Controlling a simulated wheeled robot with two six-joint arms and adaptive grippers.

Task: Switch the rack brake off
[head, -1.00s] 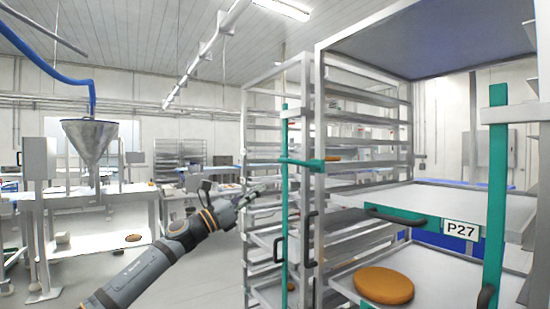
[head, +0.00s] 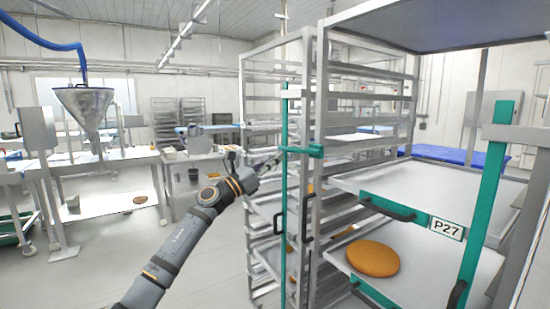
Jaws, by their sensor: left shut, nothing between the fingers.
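A tall metal rack (head: 322,110) stands right of centre, with several shelves. A green upright rod (head: 284,215) runs down its near side, and a short green arm (head: 312,151) sticks out from it to the right. I cannot tell which part is the brake. My left gripper (head: 273,162) is shut and empty, just left of the green rod at about the height of the green arm. It is small here, and I cannot tell whether it touches the rod. My right gripper is not in view.
A nearer rack at right has a green upright (head: 487,200), a P27 label (head: 446,229) and an orange-brown round (head: 372,258) on a tray. A metal funnel (head: 84,108) stands over a white table at left. The floor between is clear.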

